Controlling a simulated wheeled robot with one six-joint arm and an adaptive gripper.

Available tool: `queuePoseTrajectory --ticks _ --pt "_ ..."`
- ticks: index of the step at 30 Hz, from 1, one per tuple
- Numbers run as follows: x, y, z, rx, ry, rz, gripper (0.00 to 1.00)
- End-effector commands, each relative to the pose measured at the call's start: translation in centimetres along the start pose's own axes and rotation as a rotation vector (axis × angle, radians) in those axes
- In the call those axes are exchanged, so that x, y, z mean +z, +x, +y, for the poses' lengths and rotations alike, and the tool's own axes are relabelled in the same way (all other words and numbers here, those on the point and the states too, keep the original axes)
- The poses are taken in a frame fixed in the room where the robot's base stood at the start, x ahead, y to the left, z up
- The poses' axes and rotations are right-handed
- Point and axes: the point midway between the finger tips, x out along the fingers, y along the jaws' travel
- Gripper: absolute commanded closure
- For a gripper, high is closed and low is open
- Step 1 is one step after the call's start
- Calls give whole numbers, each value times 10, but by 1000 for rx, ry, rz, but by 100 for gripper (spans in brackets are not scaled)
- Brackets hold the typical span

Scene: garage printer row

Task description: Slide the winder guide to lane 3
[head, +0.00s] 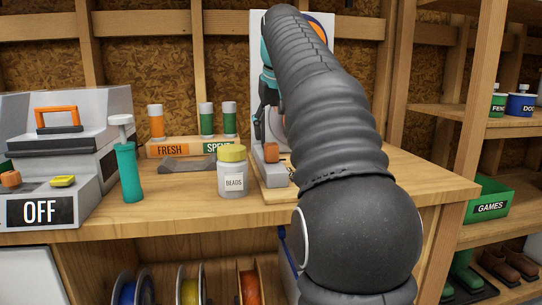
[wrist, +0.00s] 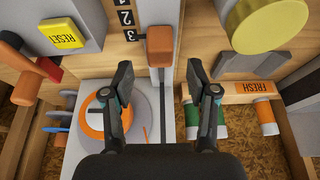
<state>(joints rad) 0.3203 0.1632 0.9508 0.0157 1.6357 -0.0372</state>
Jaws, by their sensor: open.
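The winder guide (wrist: 160,46) is an orange-brown block on a pale vertical track with a dark slot, seen in the wrist view. The lane label strip (wrist: 125,17) beside it reads 1, 2, 3. The block appears beside the 3, but the slanted view leaves its exact lane unclear. My gripper (wrist: 160,82) is open, its dark fingers apart on either side of the track, with the block just beyond the tips and nothing held. In the head view, the guide's orange top (head: 271,152) shows below my gripper (head: 263,120); my arm hides much of the winder.
A BEADS jar (head: 232,174) with a yellow lid stands close left of the winder. A teal pump bottle (head: 129,172), the OFF machine (head: 45,205) and a FRESH/SPENT rack (head: 190,148) are further left.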

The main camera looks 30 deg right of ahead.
Motion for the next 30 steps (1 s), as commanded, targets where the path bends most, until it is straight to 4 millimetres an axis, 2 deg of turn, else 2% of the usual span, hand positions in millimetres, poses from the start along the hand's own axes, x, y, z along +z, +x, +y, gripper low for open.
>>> queuePoseTrajectory --ticks 1,3,9,15,23,30 --pt "2 13 0 0 0 -2 42" --pt "1 24 0 0 -1 -1 42" --pt "1 48 0 0 -1 -1 42" --pt "0 57 0 0 -1 1 42" --pt "0 57 0 0 -1 1 42" --pt "0 57 0 0 -1 1 100"
